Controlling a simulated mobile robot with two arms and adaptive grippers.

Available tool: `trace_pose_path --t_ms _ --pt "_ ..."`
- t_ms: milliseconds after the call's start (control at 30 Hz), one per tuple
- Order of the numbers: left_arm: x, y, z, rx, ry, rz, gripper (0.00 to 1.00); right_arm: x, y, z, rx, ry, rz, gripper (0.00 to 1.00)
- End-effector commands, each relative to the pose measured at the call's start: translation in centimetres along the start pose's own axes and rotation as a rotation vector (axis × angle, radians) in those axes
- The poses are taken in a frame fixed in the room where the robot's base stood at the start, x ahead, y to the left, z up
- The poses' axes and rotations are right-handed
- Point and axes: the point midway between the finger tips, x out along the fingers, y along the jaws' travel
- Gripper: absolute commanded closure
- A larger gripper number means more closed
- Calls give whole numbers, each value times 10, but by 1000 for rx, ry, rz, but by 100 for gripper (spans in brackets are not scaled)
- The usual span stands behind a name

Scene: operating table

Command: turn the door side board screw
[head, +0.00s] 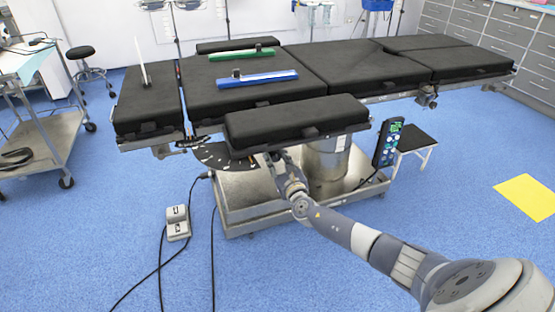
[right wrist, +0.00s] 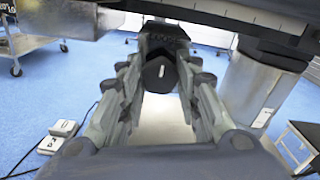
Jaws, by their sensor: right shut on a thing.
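The side board (head: 298,120) is a black padded board along the near side of the operating table (head: 365,70). My right arm reaches up from the lower right, and its gripper (head: 272,160) is under the front edge of this board, partly hidden by it. In the right wrist view, my gripper (right wrist: 160,72) has its two fingers on either side of a dark knob-like screw (right wrist: 158,76) below the board. The gripper is shut on this screw. How far the screw is turned cannot be told. My left gripper is not in view.
The metal table column (head: 325,160) and base stand just behind my gripper. A hand control (head: 388,144) hangs at the right near a small stool (head: 415,142). A foot pedal (head: 177,223) with cables lies on the floor at the left. The front floor is mostly clear.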

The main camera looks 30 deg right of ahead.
Motion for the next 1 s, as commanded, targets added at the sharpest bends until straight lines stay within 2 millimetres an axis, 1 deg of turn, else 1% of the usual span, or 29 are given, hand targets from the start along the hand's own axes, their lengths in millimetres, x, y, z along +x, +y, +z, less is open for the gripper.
trace_pose_path --t_ms 367,400,467,500,833,933,1000 --pt "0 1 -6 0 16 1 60 -1 1 -2 -7 4 3 93" --pt "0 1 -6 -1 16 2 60 -1 1 -2 -7 4 3 67" --pt "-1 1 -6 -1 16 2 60 -1 1 -2 -6 4 3 53" --pt "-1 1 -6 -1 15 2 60 -1 1 -2 -6 3 3 49" --pt "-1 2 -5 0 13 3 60 -1 0 -1 -5 1 1 49" --pt "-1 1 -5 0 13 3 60 -5 0 -1 -5 1 1 49" --pt "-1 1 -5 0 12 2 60 -12 0 -2 -4 1 2 49"
